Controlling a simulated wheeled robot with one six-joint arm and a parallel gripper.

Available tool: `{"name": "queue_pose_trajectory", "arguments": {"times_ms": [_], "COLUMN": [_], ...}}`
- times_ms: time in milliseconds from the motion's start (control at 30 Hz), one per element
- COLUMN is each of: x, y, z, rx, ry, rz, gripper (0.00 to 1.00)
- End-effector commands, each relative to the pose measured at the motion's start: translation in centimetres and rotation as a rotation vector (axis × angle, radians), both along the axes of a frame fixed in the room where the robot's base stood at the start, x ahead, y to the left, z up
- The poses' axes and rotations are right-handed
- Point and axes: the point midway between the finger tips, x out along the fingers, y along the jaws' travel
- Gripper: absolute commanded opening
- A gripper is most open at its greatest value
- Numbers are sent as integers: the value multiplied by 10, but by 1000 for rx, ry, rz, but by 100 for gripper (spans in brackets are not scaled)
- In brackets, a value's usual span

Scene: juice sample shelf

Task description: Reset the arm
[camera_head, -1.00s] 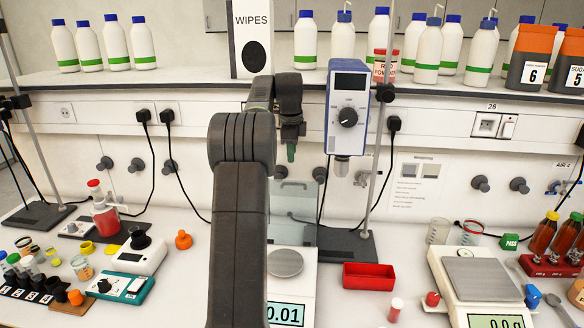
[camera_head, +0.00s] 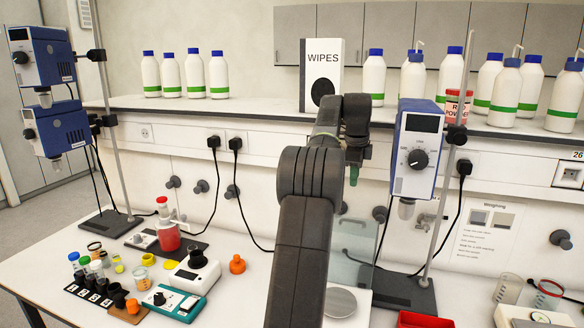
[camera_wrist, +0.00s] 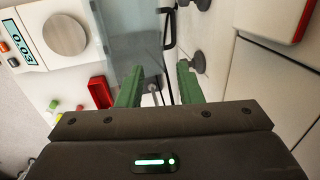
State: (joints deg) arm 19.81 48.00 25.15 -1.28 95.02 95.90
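My arm rises through the middle of the head view, bent at the elbow, with my gripper (camera_head: 354,174) hanging down in front of the wall below the shelf. Only a small green part of the gripper shows there. In the wrist view my gripper (camera_wrist: 158,85) has two green fingers standing apart with a clear gap between them. Nothing is held. The fingers are over no object that they touch, as far as I can see.
A blue stirrer (camera_head: 417,150) on a stand is right of my gripper. A balance (camera_wrist: 62,35) and a red tray (camera_wrist: 101,92) lie below. The wipes box (camera_head: 322,75) and bottles stand on the shelf. A red-liquid flask (camera_head: 168,238) and small jars are on the left bench.

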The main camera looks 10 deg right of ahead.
Motion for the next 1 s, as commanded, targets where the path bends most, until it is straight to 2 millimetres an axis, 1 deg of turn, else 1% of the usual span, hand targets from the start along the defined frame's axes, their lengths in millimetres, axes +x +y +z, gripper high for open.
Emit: {"name": "queue_pose_trajectory", "arguments": {"times_ms": [33, 400, 600, 700, 800, 1000], "x": [1, 13, 18, 20, 20, 19], "y": [-1, -7, -9, -10, -10, -9], "z": [-10, -80, -110, -119, -124, -123], "rx": [2, 5, 6, 5, 5, 5], "ry": [4, 10, 12, 11, 11, 11], "rz": [0, -1, -1, -1, -1, -1], "gripper": [33, 33, 33, 33, 33, 33]}}
